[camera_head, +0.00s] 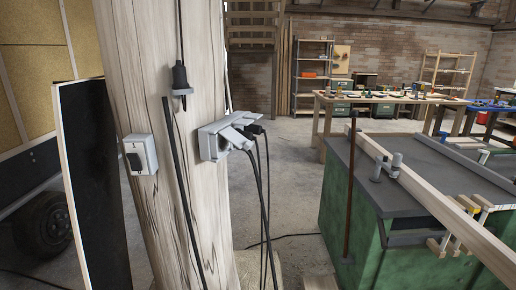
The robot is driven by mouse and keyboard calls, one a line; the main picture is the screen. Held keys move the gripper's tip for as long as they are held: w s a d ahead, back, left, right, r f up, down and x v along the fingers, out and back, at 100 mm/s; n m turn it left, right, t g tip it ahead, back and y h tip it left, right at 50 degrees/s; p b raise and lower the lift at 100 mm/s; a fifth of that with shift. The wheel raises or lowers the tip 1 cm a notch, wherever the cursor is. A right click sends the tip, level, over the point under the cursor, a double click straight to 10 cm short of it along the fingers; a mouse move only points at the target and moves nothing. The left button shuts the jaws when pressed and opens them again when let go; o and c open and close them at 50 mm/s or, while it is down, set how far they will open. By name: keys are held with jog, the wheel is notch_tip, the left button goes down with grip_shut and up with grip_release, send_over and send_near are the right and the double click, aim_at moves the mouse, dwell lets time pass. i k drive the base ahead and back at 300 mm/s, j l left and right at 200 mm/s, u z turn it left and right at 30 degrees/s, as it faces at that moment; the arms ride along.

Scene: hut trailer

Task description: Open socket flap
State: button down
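A light grey socket box (212,141) is fixed to the right side of a thick wooden post (158,215). A grey flap (237,139) on it juts out to the right at a slant; how far it is open I cannot tell. A black plug (254,129) sits at its right end, and black cables hang down below. A smaller grey box (141,153) with a dark front part is on the post's left face; whether it is a switch or a socket I cannot tell. My gripper is not in view.
A black plug (180,77) on a cable hangs in front of the post. A dark panel (95,190) stands at left. A green workbench (345,225) with timber and clamps fills the right. Open concrete floor (288,190) lies between post and bench.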

aim_at(239, 140)
jog(key=i+l, duration=0.1)
jog(key=i, duration=0.95)
jog(key=l, duration=0.05)
